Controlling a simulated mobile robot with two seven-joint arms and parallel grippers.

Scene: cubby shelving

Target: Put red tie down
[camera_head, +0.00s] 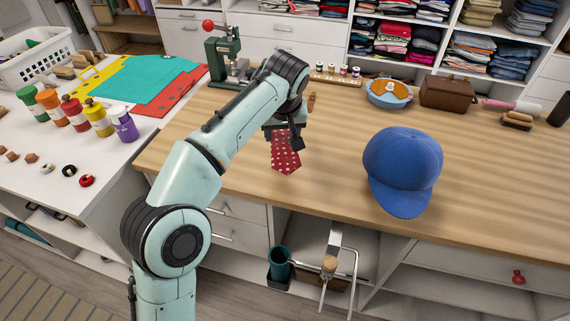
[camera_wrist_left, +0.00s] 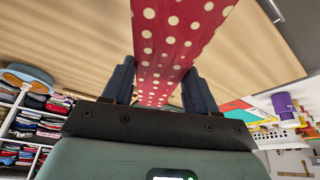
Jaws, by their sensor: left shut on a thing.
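The red tie (camera_head: 286,155) with pale dots hangs from my left gripper (camera_head: 284,128) over the wooden counter (camera_head: 330,186). In the left wrist view the tie (camera_wrist_left: 172,45) runs between the two dark fingers of the left gripper (camera_wrist_left: 160,88), which is shut on it. The tie's lower end is a point in the head view. I cannot tell whether that tip touches the counter. The tie's upper part is hidden by the gripper in the head view. My right gripper is not in view.
A blue cap (camera_head: 402,168) sits on the counter to the right. A green press (camera_head: 228,58) stands at the back left, and a blue bowl (camera_head: 388,93) and a brown case (camera_head: 447,93) at the back. The counter between the tie and the cap is clear.

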